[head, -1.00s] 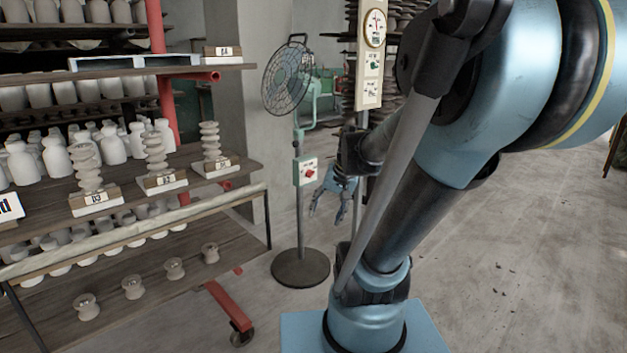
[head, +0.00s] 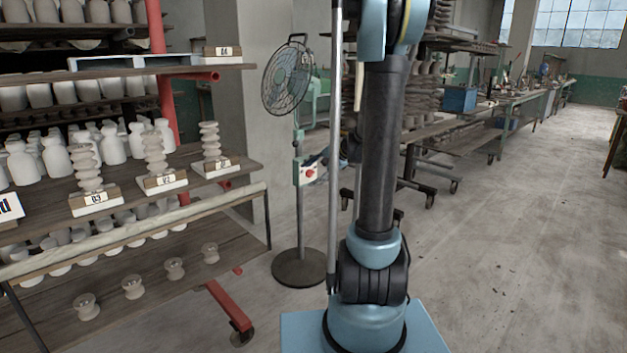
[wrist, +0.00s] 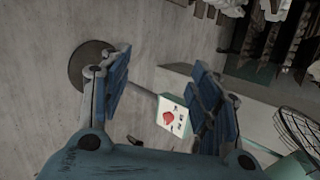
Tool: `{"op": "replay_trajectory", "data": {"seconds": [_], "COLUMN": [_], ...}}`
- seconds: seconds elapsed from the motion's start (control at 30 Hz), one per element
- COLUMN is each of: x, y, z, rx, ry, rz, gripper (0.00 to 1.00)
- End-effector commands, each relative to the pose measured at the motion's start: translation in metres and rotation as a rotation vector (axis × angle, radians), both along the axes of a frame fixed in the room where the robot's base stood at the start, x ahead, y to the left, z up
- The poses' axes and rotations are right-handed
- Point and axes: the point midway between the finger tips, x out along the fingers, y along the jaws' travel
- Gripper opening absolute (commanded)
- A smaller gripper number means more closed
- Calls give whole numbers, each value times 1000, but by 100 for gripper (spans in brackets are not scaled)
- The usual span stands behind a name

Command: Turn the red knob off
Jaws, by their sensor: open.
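The red knob (head: 309,173) is on the front of a pale switch box (head: 299,178) on the fan's stand, left of my arm in the head view. In the wrist view the knob (wrist: 168,118) shows on the box's white face (wrist: 182,118), between and beyond my fingers. My gripper (wrist: 161,62) is open and empty, with one blue-padded finger on each side of the box in the picture. I see no contact with the knob. The knob's exact setting cannot be read.
The fan (head: 287,78) tops a thin pole on a round dark base (head: 300,268). Shelves (head: 222,270) of pale pottery stand close on the left. Workbenches (head: 500,125) line the back right.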

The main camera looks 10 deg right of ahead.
Motion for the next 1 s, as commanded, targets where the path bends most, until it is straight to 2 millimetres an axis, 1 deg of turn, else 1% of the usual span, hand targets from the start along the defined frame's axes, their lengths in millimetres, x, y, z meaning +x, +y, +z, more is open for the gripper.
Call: {"op": "replay_trajectory", "data": {"seconds": [0.03, 0.1, 0.27, 0.5, 0.8, 1.0], "x": [14, 30, 67, 116, 167, 193], "y": [-3, -7, -18, -38, -71, -95], "z": [-3, -6, -15, -35, -69, -97], "rx": [32, 82, 197, 374, 602, 757], "ry": [2, 6, 15, 32, 58, 78], "rz": [-22, -55, -129, -232, -349, -418], "gripper": [57, 57, 57, 57, 57, 57]}}
